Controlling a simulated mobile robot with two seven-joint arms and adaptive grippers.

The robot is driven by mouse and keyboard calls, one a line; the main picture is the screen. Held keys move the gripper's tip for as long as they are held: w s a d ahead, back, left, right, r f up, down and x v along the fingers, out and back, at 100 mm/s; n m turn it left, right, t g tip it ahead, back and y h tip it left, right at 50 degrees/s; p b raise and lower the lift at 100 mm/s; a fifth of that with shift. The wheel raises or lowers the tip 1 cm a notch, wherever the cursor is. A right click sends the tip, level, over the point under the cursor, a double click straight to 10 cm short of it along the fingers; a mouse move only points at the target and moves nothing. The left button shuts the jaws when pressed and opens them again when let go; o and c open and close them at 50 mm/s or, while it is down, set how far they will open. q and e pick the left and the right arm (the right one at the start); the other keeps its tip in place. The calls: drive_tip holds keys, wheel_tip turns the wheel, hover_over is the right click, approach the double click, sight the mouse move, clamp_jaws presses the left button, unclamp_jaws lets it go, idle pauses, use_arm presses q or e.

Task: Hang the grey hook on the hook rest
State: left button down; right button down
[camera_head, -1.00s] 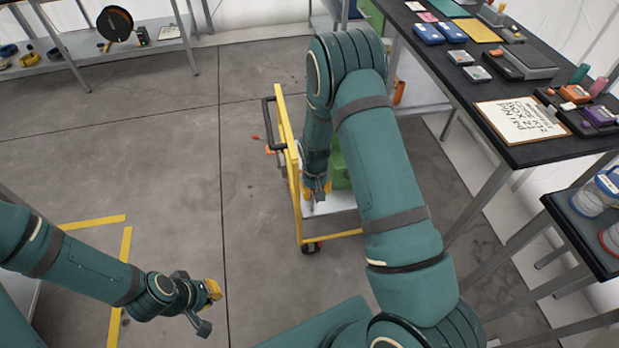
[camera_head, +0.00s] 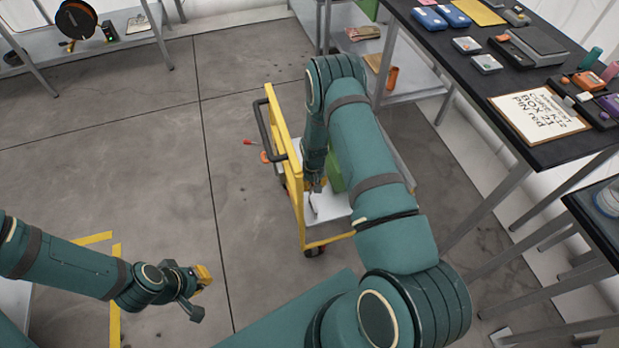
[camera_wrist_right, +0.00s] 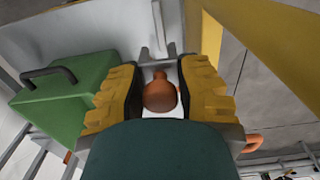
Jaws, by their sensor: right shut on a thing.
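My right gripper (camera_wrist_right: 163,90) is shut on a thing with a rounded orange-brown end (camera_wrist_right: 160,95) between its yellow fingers. A grey shaft with a crosspiece (camera_wrist_right: 158,45) shows beyond that end; it looks like the grey hook, but its far part is unclear. In the head view my right gripper (camera_head: 317,187) is low over the cart's pale deck, just inside the yellow handle frame, partly hidden by my arm. I cannot make out the hook rest for certain. My left gripper (camera_head: 201,292) is open and empty above the floor at the lower left.
The yellow-framed cart (camera_head: 283,128) stands on the floor with a green box (camera_wrist_right: 72,100) on it. A dark table (camera_head: 470,85) with a clipboard (camera_head: 540,118) and several devices stands at right. A shelf with a cable reel (camera_head: 76,20) is at far left.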

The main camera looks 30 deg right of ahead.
drive_tip(key=shift+s, duration=0.1)
drive_tip(key=shift+f+b, duration=0.3)
drive_tip(key=shift+b, duration=0.2)
drive_tip(key=b, duration=0.3)
hover_over(313, 204)
drive_tip(key=shift+f, duration=5.1)
drive_tip(key=shift+f, duration=0.6)
drive_tip(key=c, duration=0.7)
unclamp_jaws()
